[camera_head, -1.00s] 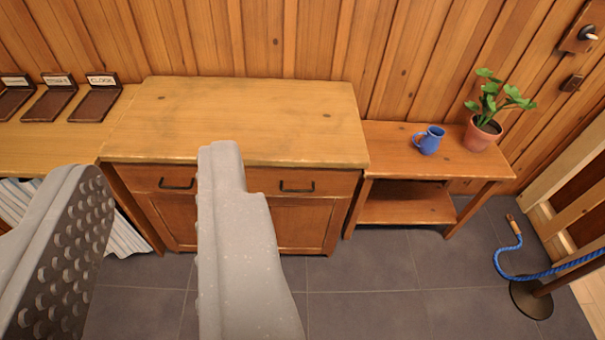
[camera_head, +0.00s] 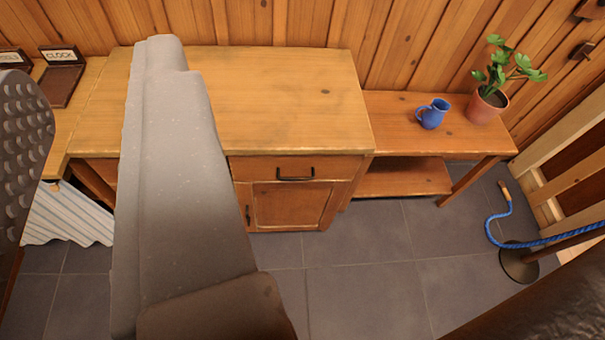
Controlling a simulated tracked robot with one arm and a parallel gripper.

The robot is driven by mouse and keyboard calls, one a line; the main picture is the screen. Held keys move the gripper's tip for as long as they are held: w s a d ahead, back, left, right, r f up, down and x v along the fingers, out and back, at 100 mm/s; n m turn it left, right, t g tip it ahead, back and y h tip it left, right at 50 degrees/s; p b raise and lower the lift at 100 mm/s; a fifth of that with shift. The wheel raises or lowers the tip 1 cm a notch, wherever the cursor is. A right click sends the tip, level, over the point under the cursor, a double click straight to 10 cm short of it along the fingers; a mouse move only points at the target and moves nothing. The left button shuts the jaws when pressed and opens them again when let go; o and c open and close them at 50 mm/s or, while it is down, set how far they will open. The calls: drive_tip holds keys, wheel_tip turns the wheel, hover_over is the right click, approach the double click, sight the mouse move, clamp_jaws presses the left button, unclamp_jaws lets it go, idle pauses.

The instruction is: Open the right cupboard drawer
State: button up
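The wooden cupboard (camera_head: 280,95) stands against the plank wall in the middle of the view. Its right drawer (camera_head: 330,168) is closed, flush with the front, and has a dark bar handle (camera_head: 296,175). The left drawer is hidden behind my gripper. My gripper (camera_head: 90,95) is open, with a wide gap between its two grey fingers. The studded finger is cut off at the left edge; the other finger crosses the cupboard's left part. Nothing shows between the fingers except furniture behind. The right drawer's handle lies to the right of both fingers, apart from them.
A low side table (camera_head: 395,110) to the right holds a blue jug (camera_head: 432,113) and a potted plant (camera_head: 487,103). A stand with a blue rope (camera_head: 510,235) is on the right floor. A shelf with a labelled stand (camera_head: 62,78) is at left. Grey floor before the cupboard is clear.

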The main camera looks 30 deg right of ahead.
drive_tip(key=w+d+f+n+h, duration=0.1)
drive_tip(key=w+d+f+n, duration=0.25)
drive_tip(key=w+f, duration=1.1)
drive_tip(key=w+d+f+n, duration=0.1)
drive_tip(key=w+d+f, duration=0.25)
drive_tip(key=f, duration=0.25)
drive_tip(key=w+d+f+n+h, duration=0.1)
drive_tip(key=w+d+f, duration=0.1)
drive_tip(key=w+f, duration=0.3)
drive_tip(key=w+d+f+n, duration=0.2)
drive_tip(key=w+f, duration=0.1)
drive_tip(key=f, duration=0.4)
drive_tip(key=n+h+b, duration=0.2)
drive_tip(key=n, duration=0.5)
approach(301, 178)
drive_tip(key=f+x, duration=0.1)
drive_tip(key=x, duration=0.7)
drive_tip(key=shift+x, duration=0.95)
drive_tip(key=shift+w+r, duration=0.1)
drive_tip(key=shift+c, duration=0.4)
